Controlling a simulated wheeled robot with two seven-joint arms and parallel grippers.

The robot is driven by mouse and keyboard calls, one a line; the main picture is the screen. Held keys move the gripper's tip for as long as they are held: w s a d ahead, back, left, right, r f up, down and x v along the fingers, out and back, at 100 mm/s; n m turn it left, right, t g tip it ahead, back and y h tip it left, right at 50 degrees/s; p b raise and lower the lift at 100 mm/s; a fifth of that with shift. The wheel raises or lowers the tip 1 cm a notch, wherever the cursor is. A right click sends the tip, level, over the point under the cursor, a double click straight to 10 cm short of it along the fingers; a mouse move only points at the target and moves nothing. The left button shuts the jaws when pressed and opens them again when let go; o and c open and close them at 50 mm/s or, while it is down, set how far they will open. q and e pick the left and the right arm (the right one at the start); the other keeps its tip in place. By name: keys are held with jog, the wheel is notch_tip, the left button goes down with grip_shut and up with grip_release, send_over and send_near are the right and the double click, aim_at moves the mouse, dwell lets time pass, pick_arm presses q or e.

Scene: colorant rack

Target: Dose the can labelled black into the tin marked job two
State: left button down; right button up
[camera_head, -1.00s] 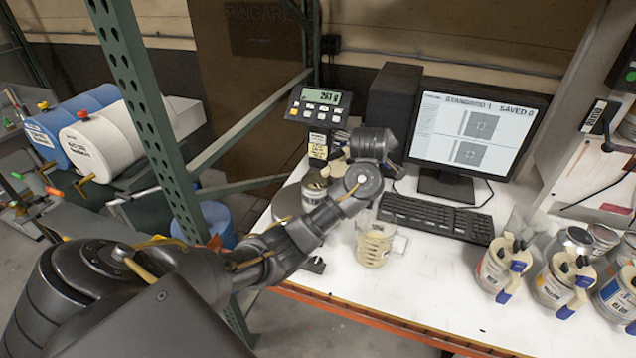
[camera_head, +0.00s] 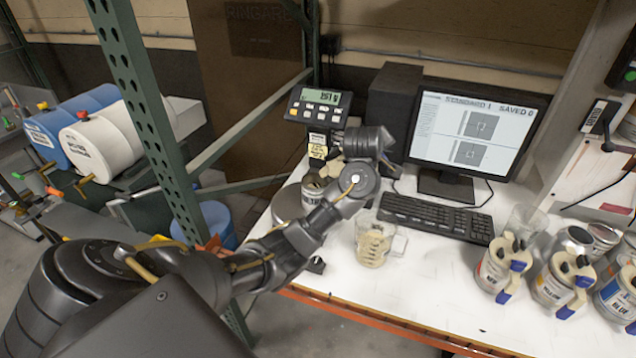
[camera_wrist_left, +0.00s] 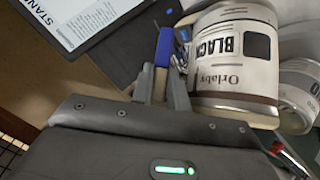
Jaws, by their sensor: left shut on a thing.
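My left gripper (camera_wrist_left: 165,80) is shut on the blue handle (camera_wrist_left: 164,48) of the can labelled BLACK (camera_wrist_left: 236,62). The can's lettering is upside down in the wrist view. In the head view my left wrist hides most of the can and the gripper's fingers. A small labelled tin (camera_head: 314,188) stands just left of and below my wrist, near the scale. A paler tin also shows beside the can in the wrist view (camera_wrist_left: 302,92). I cannot read a job mark on it. My right gripper is not in view.
The scale display (camera_head: 320,97) is lit behind my wrist. A clear beaker with tan pieces (camera_head: 373,243) stands in front of it. The keyboard (camera_head: 437,216) and monitor (camera_head: 475,131) are to the right. Several handled cans, including yellow (camera_head: 553,283) and blue (camera_head: 617,295), line the right side.

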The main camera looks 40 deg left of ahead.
pick_arm(q)
jog(key=shift+s+a+r, duration=0.2)
jog(key=shift+s+r, duration=0.05)
jog(key=shift+r, duration=0.2)
dwell(0.5)
jog(key=w+d+f+m+g+y+b, duration=0.1)
jog(key=w+d+f+m+g+y, duration=0.2)
jog(key=w+f, duration=0.4)
jog(key=shift+d+f+g, duration=0.9)
jog(key=shift+d+f, duration=0.5)
jog(key=shift+f, duration=0.9)
jog(key=shift+w+y, duration=0.1)
jog(key=shift+y, duration=0.2)
jog(key=shift+d+r, duration=0.1)
